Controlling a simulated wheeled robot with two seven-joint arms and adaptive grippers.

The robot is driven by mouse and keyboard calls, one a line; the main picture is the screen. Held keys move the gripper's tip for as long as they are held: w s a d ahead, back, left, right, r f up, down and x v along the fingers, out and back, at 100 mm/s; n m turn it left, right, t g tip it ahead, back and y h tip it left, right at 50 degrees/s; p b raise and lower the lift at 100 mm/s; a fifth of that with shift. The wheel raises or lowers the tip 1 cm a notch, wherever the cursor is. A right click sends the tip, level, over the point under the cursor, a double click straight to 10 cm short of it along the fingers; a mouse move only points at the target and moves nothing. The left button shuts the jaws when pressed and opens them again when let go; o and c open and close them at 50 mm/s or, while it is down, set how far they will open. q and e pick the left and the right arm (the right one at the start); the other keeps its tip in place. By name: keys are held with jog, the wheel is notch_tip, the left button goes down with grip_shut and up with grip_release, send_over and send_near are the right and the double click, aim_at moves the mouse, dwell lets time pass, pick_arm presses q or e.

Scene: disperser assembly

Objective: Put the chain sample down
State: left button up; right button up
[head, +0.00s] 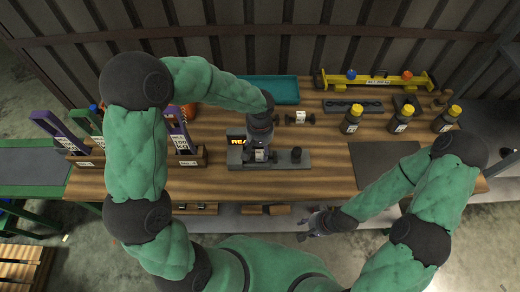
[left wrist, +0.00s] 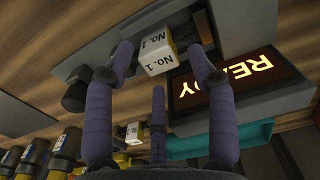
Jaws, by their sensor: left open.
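The chain sample, a white and yellow block marked No. 1 (left wrist: 156,52), sits on the grey device (head: 293,163) beside its lit READY display (left wrist: 228,82). My left gripper (head: 260,152) is over the device. In the left wrist view its purple fingers (left wrist: 165,62) are spread on either side of the block, with a gap showing. In the head view the gripper covers much of the sample and the display. My right gripper (head: 308,226) hangs in front of the table's front edge, away from the device; its finger opening is too small to judge.
Another labelled piece with dark ends (head: 299,118) lies behind the device. A teal tray (head: 270,90) and a yellow rack (head: 375,80) stand at the back. Several yellow-capped bottles (head: 400,118) stand right. A dark mat (head: 382,160) lies clear at front right.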

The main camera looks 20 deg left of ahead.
aim_at(260, 153)
pick_arm(q)
notch_tip(260, 153, up, 10)
jog(key=p, duration=0.2)
jog(key=shift+r, duration=0.15)
jog(key=shift+s, duration=0.1)
dwell(0.4)
